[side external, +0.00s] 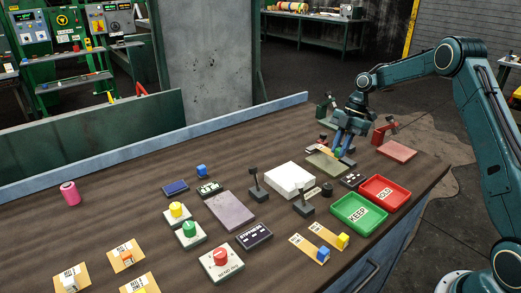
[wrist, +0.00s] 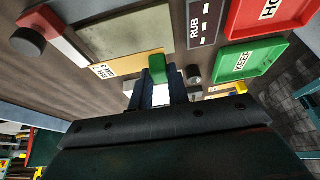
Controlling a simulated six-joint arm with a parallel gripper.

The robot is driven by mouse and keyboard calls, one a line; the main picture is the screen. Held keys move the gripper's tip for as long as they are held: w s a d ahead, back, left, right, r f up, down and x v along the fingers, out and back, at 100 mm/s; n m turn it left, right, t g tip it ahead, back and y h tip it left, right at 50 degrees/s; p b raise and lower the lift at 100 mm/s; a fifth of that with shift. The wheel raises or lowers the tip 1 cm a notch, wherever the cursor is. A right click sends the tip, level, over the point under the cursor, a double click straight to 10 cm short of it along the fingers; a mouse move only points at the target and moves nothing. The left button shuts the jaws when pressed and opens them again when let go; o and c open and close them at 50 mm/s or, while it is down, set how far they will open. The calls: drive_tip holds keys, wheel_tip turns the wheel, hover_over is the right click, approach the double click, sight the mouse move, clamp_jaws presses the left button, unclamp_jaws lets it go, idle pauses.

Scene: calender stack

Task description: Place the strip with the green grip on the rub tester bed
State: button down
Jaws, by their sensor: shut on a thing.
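My gripper (side external: 338,154) is shut on the green grip (wrist: 157,66) of a tan strip. The strip (wrist: 128,65) has a white printed label and extends left from my fingers (wrist: 160,88) in the wrist view. It lies along the near edge of a flat grey-green plate (wrist: 120,38), apparently the rub tester bed, also visible in the side view (side external: 323,164). I cannot tell whether the strip touches the plate or hovers above it. My fingers hide part of the strip.
A dark RUB panel (wrist: 203,20) sits beside the plate. The green KEEP tray (side external: 360,213) and a red tray (side external: 385,192) stand close by. Strips with blue and yellow grips (side external: 310,246) lie in front. A white block (side external: 290,179) and small black posts (side external: 257,185) stand left of the plate.

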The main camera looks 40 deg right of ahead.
sight(338, 158)
drive_tip(key=shift+f, duration=2)
drive_tip(key=shift+f, duration=0.1)
drive_tip(key=c, duration=1.3)
unclamp_jaws()
drive_tip(key=shift+c, duration=0.2)
drive_tip(key=v, duration=0.7)
drive_tip(key=shift+r, duration=0.35)
drive_tip(key=shift+d, duration=0.1)
